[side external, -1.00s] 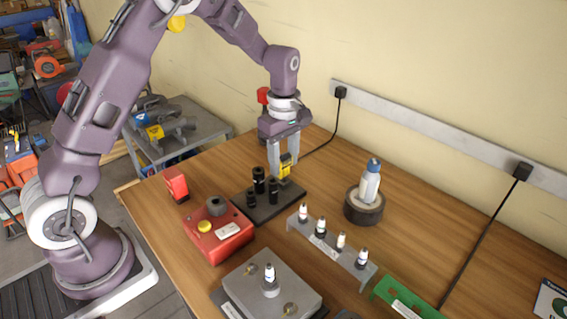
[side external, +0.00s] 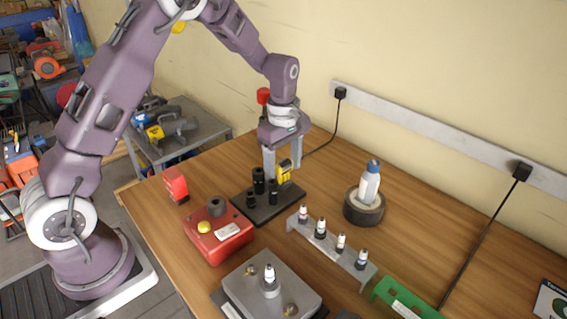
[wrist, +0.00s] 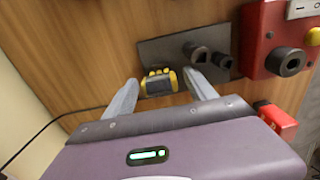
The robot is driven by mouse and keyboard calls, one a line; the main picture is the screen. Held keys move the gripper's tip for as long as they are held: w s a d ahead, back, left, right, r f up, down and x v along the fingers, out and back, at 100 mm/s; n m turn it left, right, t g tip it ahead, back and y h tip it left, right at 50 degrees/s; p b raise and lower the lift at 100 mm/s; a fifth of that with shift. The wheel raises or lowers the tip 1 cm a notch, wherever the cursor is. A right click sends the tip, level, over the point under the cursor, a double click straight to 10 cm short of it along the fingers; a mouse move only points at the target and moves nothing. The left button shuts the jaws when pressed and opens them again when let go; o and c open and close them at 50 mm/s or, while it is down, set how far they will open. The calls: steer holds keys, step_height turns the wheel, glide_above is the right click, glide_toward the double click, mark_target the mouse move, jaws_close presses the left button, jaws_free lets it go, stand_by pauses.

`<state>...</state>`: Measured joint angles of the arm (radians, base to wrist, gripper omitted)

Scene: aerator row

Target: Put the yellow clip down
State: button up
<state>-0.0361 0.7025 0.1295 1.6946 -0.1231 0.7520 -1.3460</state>
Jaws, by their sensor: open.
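The yellow clip (side external: 284,172), yellow with a dark grey face, is upright at the back corner of the dark plate (side external: 262,214). In the wrist view the clip (wrist: 158,83) lies between the two fingers, over the plate's near corner. My gripper (side external: 283,164) is open around it, pointing down. In the wrist view my gripper (wrist: 160,82) shows a gap on both sides of the clip. The clip's underside is hidden, so its exact contact with the plate cannot be told.
Black cylinders (side external: 258,181) stand on the plate close to my gripper. A red box (side external: 220,238) with a yellow button is in front. A bottle in a dark round holder (side external: 364,207) and a grey rack (side external: 330,245) of small bottles are to the right.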

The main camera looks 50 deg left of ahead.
mark_target(283, 163)
steer(key=s+d+r+m+t, duration=0.1)
steer(key=s+r+m, duration=0.15)
steer(key=r, duration=0.65)
steer(key=s+d+r+m, duration=0.1)
steer(key=s+r, duration=0.2)
steer(key=r, duration=0.7)
steer(key=s+d+m+t, duration=0.3)
steer(key=s+m, duration=1.1)
steer(key=s, duration=0.9)
steer(key=shift+r+t, duration=0.25)
steer(key=shift+t, duration=0.55)
